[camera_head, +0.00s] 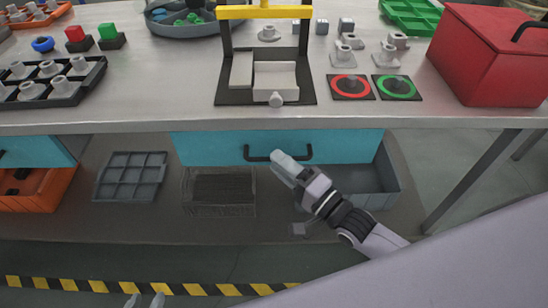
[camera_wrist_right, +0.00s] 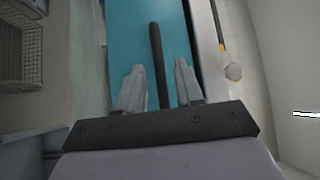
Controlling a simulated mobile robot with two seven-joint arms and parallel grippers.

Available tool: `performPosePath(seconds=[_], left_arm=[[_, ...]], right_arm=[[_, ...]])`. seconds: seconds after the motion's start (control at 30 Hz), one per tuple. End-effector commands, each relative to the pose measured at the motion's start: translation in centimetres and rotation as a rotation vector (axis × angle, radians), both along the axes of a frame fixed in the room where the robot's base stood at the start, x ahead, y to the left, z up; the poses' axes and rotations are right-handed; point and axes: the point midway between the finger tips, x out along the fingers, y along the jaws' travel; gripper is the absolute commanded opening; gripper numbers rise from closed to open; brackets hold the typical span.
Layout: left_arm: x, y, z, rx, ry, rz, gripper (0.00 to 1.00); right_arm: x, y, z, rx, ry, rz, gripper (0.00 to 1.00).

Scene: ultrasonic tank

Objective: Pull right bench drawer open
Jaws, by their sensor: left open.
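The right bench drawer has a teal front (camera_head: 215,148) under the bench top, with a dark bar handle (camera_head: 257,158). The drawer front sits beneath the bench edge and looks shut. My right gripper (camera_head: 278,160) is at the handle, covering its middle in the head view. In the right wrist view the handle (camera_wrist_right: 157,60) runs between the two spread fingers of the right gripper (camera_wrist_right: 160,85), with a gap on each side. The teal front (camera_wrist_right: 128,35) lies behind it. My left gripper (camera_head: 145,300) is open at the bottom edge, only its fingertips visible, far from the drawer.
Another teal drawer (camera_head: 30,151) is at the far left. Below are a grey bin (camera_head: 368,185), a wire basket (camera_head: 218,192), a grey divided tray (camera_head: 130,177) and an orange bin (camera_head: 38,190). The bench top (camera_head: 150,75) holds fixtures and a red box (camera_head: 490,55).

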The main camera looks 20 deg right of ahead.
Motion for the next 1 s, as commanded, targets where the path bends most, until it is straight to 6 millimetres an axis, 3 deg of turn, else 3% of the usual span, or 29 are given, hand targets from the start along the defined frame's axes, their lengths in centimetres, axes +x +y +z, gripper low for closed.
performPosePath(seconds=[0.2, 0.53, 0.57, 0.67, 1.0], left_arm=[[0.0, 0.1, -0.1, 0.003, 0.000, 0.002, 0.43], [0.0, 0.2, -0.1, 0.004, 0.001, 0.003, 0.43], [0.0, 0.2, -0.1, 0.004, 0.001, 0.003, 0.43], [0.0, 0.2, -0.1, 0.004, 0.001, 0.003, 0.43], [0.0, 0.2, 0.0, 0.004, 0.001, 0.003, 0.43]], right_arm=[[1.8, 1.1, 0.3, -0.001, 0.000, 0.000, 0.36], [2.1, 1.3, 0.3, -0.002, 0.001, 0.001, 0.36], [2.1, 1.2, 0.3, -0.002, 0.001, 0.001, 0.33], [2.1, 1.2, 0.3, -0.002, 0.001, 0.000, 0.01], [1.9, 1.3, 0.3, -0.002, 0.001, 0.000, 0.00]])
